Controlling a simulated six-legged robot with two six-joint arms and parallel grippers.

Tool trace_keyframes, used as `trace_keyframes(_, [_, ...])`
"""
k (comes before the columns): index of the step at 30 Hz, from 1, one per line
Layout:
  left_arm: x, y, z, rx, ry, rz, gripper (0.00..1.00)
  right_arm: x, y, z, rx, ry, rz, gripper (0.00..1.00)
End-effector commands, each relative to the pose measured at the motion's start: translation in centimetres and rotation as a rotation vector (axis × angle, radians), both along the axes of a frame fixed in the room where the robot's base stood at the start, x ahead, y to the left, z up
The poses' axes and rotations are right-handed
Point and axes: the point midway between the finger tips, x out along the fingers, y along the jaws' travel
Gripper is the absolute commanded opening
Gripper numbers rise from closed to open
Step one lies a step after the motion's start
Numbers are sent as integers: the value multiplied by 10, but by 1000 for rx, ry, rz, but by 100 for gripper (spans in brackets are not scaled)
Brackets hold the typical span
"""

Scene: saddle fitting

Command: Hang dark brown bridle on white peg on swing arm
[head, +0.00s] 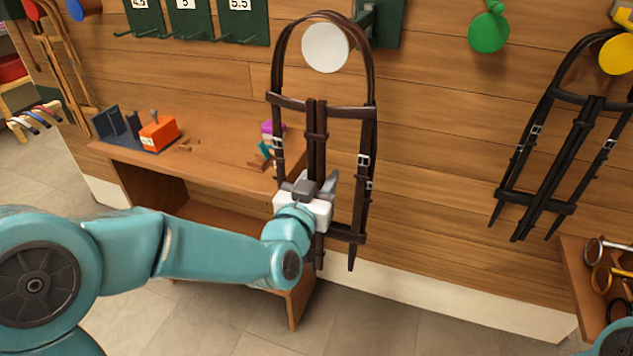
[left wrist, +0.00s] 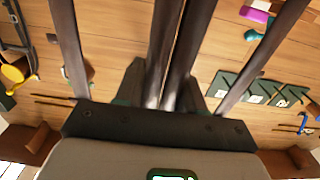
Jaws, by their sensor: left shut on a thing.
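The dark brown bridle (head: 370,140) hangs upright in the middle of the head view. Its top loop arches around and a little above the round white peg (head: 326,47), with the peg's face inside the loop. I cannot tell whether the strap rests on the peg. The dark green swing arm (head: 387,20) is partly hidden behind the loop. My left gripper (head: 318,186) is shut on the bridle's middle straps, below its cross strap. In the left wrist view the straps (left wrist: 172,50) run between the fingers (left wrist: 163,88). My right gripper is not in view.
Another dark bridle (head: 548,150) hangs from a yellow peg (head: 617,54) at right. A green peg (head: 488,32) is on the plank wall. A wooden bench (head: 215,160) holding an orange block (head: 158,134) stands behind my left arm. A shelf with bits (head: 575,275) is at lower right.

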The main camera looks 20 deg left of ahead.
Motion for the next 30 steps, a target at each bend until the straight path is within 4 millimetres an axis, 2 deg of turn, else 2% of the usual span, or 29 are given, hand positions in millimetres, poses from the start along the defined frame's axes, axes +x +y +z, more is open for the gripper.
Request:
trace_keyframes(17, [37,-1,1,-1,-4,1,0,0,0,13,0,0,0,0])
trace_keyframes(21, [44,-1,-9,0,-5,1,0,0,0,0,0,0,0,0])
trace_keyframes(30, [49,-2,-15,1,-5,0,0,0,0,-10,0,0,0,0])
